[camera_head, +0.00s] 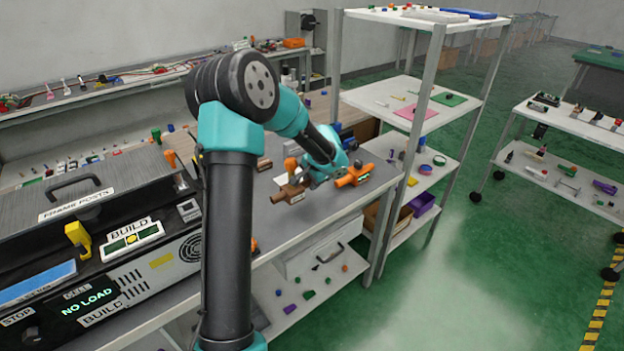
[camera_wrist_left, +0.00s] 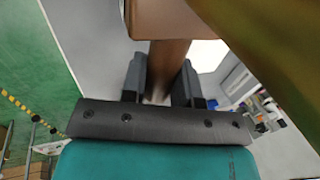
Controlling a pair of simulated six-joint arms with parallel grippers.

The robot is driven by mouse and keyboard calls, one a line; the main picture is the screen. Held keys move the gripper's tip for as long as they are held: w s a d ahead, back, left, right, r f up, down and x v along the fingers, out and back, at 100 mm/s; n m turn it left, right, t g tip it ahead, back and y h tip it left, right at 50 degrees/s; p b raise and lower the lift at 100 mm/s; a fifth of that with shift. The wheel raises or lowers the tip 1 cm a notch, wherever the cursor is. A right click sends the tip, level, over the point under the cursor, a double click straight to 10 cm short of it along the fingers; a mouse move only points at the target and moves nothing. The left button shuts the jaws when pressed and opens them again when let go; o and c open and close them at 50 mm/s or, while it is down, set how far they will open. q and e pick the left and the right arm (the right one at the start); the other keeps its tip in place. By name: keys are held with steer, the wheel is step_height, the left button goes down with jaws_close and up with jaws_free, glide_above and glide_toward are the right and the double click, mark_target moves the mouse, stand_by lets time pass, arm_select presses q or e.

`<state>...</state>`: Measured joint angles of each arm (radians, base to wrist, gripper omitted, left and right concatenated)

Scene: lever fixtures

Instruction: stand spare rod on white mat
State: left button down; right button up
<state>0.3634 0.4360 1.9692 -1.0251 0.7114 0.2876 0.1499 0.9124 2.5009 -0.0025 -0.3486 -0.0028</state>
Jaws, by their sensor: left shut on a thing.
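My left gripper (camera_wrist_left: 160,82) is shut on a brown rod (camera_wrist_left: 168,62), which sits between its two grey fingers in the left wrist view. A wider brown block (camera_wrist_left: 160,18) shows at the rod's far end. In the head view my teal wrist covers much of the gripper (camera_head: 307,184), low over the workbench. A brown piece with an orange part (camera_head: 289,193) shows beside it; I cannot tell whether this is the held rod. A white patch, likely the white mat (camera_wrist_left: 207,54), lies beyond the right finger, partly hidden. My right gripper is not in view.
A black control box (camera_head: 110,255) fills the bench's left. A tall shelf unit (camera_head: 410,130) stands beyond the bench's right edge. Some grey bench top (camera_head: 320,205) is bare in front.

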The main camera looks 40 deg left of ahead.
arm_select(q)
steer(key=shift+a, duration=0.1)
steer(key=w+a, duration=0.3)
steer(key=w+a+f, duration=0.1)
steer(key=w+a, duration=0.7)
steer(key=shift+a+f, duration=0.2)
steer(key=shift+f, duration=0.1)
steer(key=shift+f, duration=1.7)
steer(key=shift+f, duration=0.15)
steer(key=c, duration=0.9)
jaws_free()
steer(key=shift+o, duration=0.2)
